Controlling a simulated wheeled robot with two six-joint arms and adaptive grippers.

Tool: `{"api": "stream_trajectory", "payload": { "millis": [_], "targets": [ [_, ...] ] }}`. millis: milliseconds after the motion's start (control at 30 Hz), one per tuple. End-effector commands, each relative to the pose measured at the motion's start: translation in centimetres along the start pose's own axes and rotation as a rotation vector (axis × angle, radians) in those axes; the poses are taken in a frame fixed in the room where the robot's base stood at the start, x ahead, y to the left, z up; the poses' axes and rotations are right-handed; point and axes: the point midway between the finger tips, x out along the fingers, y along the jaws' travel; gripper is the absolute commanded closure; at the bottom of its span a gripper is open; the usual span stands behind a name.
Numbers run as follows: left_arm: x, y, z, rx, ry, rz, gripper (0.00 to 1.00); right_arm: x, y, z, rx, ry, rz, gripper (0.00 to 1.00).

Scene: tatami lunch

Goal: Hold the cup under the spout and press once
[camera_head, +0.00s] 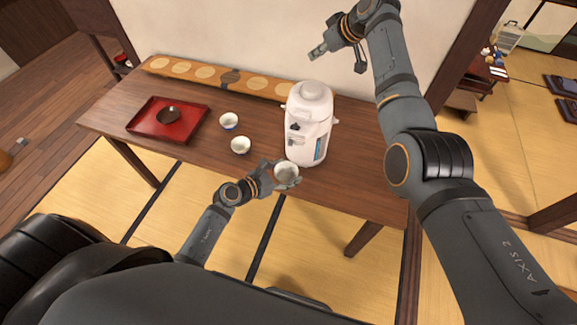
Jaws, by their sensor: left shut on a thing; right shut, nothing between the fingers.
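A white air pot dispenser (306,128) stands upright on the wooden table, with its round lid on top and its spout side facing my side. My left gripper (283,179) is shut on a small white cup (287,171) at the table's front edge, just below and in front of the dispenser. The cup looks upright with its opening showing. Whether it is exactly under the spout I cannot tell. My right gripper (318,51) is shut and empty, in the air above and slightly right of the dispenser's lid, apart from it.
Two more white cups (229,121) (241,145) stand left of the dispenser. A long wooden board with round pale marks (205,75) lies along the wall. The table (215,167) has free room at front left.

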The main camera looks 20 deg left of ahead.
Motion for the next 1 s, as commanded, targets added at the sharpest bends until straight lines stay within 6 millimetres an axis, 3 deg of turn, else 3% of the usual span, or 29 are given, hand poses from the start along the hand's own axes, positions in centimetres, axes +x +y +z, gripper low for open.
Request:
{"api": "stream_trajectory", "payload": {
  "millis": [700, 1000],
  "targets": [
    [-3.9, -2.3, -1.6, 0.000, -0.001, 0.000, 0.63, -0.2, 0.0, -0.2, 0.000, 0.000, 0.000, 1.00],
    [-4.5, -2.6, -1.8, 0.000, -0.001, 0.001, 0.63, -0.2, 0.0, -0.2, 0.000, 0.000, 0.000, 1.00]
  ]
}}
